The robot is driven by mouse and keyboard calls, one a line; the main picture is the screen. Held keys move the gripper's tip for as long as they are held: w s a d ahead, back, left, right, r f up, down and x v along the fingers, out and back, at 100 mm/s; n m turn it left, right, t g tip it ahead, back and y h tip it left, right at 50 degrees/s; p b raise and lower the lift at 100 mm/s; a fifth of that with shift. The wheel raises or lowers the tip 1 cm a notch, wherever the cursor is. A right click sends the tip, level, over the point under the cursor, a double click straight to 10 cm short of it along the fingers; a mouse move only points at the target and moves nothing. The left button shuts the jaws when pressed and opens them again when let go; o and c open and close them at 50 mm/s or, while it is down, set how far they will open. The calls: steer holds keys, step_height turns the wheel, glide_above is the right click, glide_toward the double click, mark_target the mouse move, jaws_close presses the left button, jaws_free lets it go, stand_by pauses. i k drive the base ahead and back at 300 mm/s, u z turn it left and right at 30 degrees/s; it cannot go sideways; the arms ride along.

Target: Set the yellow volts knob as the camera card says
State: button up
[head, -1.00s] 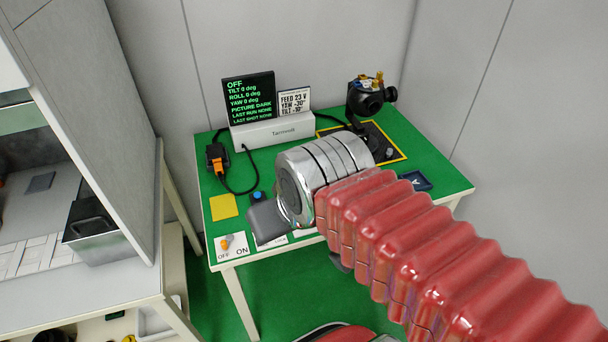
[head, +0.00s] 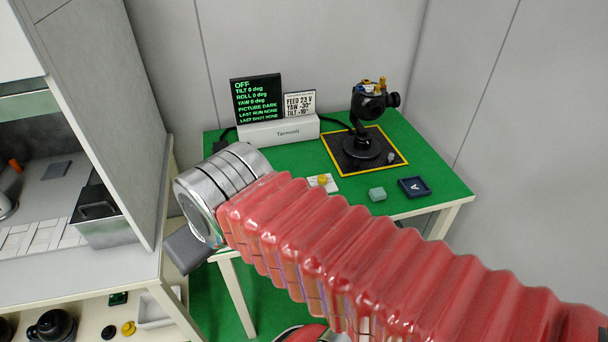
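A yellow knob (head: 322,181) sits on a small white plate (head: 331,187) on the green table, just past my arm; its scale is too small to read. The camera card (head: 299,104) stands upright at the back and reads FEED 23 V, YAW -30°, TILT -10°. The black display (head: 256,101) beside it reads OFF, with tilt, roll and yaw at 0 deg and PICTURE DARK. My gripper (head: 187,250) is at the left, off the table's front left corner and well away from the knob. Only a grey part of it shows; its fingers cannot be made out.
The camera on its gimbal (head: 372,105) stands on a yellow-edged black pad (head: 389,166). A cabinet with a metal bin (head: 108,228) stands left.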

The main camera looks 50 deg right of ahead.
mark_target(322, 179)
steer(key=u, duration=1.75)
steer(key=k, duration=1.15)
steer(key=z, duration=1.6)
